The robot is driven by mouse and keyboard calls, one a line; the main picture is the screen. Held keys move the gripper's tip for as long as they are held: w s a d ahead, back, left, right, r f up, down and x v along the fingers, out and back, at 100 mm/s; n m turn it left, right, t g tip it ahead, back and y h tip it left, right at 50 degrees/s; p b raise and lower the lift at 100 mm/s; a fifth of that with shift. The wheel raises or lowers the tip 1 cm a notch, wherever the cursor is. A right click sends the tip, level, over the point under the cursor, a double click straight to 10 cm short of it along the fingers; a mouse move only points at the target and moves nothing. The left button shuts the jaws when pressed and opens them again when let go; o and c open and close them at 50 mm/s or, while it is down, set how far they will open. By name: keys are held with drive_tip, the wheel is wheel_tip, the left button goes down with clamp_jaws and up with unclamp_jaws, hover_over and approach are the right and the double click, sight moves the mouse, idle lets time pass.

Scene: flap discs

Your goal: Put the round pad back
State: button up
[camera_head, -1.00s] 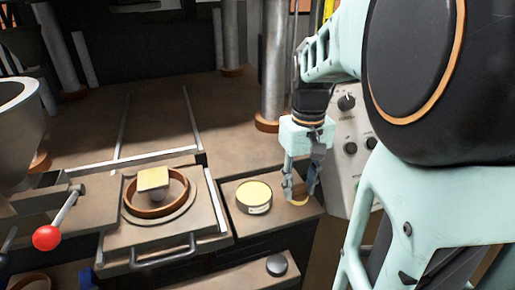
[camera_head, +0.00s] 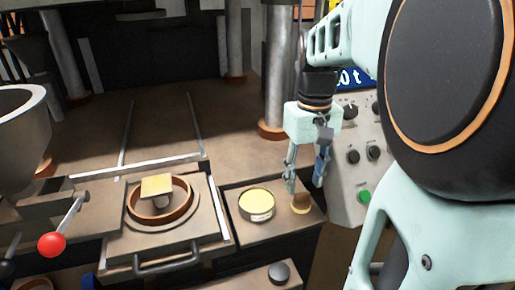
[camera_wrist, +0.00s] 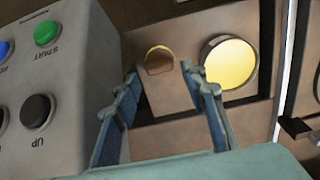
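The round pad (camera_head: 300,204), small and brown with a yellowish lower edge, rests on the flat plate right of the tin. In the wrist view the pad (camera_wrist: 159,61) lies beyond my fingertips, near the plate's edge. My gripper (camera_head: 305,188) is above it, pointing down, fingers apart. In the wrist view my gripper (camera_wrist: 158,80) is open, with nothing between the fingers. The round tin (camera_head: 257,204) with a pale yellow top stands left of the pad; it also shows in the wrist view (camera_wrist: 231,68).
A ring (camera_head: 135,212) holds a square-topped piece (camera_head: 157,186) on the handled plate to the left. A red-knobbed lever (camera_head: 51,244) is farther left. A control box (camera_head: 352,175) with knobs and a green button stands close right of my gripper. A metal column (camera_head: 277,85) rises behind.

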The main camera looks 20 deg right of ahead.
sight(302, 192)
wheel_tip(302, 192, up, 7)
drive_tip(key=shift+r, duration=0.15)
idle(0.4)
